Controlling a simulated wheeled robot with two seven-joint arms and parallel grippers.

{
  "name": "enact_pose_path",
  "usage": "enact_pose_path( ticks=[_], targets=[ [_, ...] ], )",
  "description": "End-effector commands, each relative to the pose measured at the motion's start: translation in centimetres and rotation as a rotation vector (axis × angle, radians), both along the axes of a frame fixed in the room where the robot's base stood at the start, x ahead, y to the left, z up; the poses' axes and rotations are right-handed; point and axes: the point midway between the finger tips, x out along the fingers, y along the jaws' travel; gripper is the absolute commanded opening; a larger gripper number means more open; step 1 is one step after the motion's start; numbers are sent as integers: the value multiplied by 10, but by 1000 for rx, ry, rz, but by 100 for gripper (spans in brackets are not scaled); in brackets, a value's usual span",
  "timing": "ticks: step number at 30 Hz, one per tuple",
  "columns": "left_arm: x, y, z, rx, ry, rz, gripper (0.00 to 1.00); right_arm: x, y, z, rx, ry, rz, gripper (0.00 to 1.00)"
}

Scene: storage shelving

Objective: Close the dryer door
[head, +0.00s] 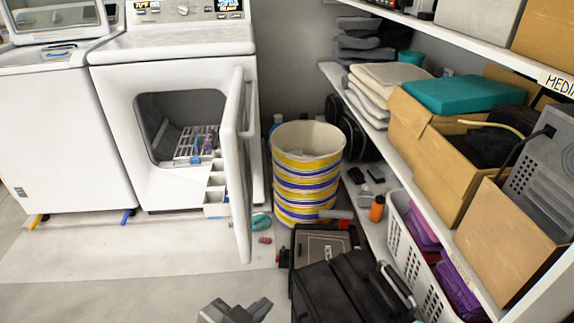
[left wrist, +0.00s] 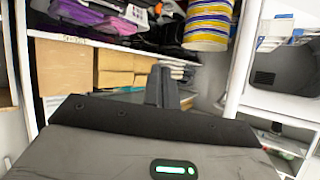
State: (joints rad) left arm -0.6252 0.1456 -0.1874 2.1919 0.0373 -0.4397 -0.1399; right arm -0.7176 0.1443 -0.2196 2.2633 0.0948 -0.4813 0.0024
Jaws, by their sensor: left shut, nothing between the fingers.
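The white dryer (head: 178,60) stands at the back left in the head view. Its door (head: 243,165) is swung wide open to the right and shows nearly edge-on, with a handle on its right face. The drum opening is exposed, with a rack and small items in and before it. My left gripper (head: 236,310) is at the bottom edge, in front of and below the door, apart from it. In the left wrist view its fingers (left wrist: 162,88) are together and empty. The dark dryer opening (left wrist: 285,68) shows at the right there. My right gripper is not in view.
A striped yellow and blue bucket (head: 307,175) stands right of the door. A black case (head: 345,290) lies in front of it. Shelving with cardboard boxes (head: 430,150) and a white basket (head: 418,255) lines the right. A washer (head: 62,135) stands left. Floor before the dryer is mostly clear.

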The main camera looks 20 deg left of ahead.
Motion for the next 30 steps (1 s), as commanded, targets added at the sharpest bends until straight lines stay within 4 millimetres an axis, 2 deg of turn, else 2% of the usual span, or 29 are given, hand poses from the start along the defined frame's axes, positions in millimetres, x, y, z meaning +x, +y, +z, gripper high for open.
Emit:
enact_pose_path(
  ticks=[1, 2, 6, 10, 12, 16, 23, 30],
  targets=[
    [28, 15, -4, 136, -82, -20, 0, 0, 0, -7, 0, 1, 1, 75],
    [45, 25, -4, 231, -129, -32, 0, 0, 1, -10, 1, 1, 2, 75],
    [125, 72, 13, 708, -332, -69, 0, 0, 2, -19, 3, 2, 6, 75],
    [180, 107, 38, 1081, -440, -75, 0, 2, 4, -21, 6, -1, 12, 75],
    [200, 120, 51, 1225, -471, -71, 0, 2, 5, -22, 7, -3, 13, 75],
    [219, 133, 65, 1371, -492, -67, 0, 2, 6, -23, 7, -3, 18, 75],
    [250, 137, 68, 1398, -495, -66, 0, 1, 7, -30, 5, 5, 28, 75],
    [299, 141, 67, 1394, -496, -66, 0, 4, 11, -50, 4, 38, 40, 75]
  ],
)
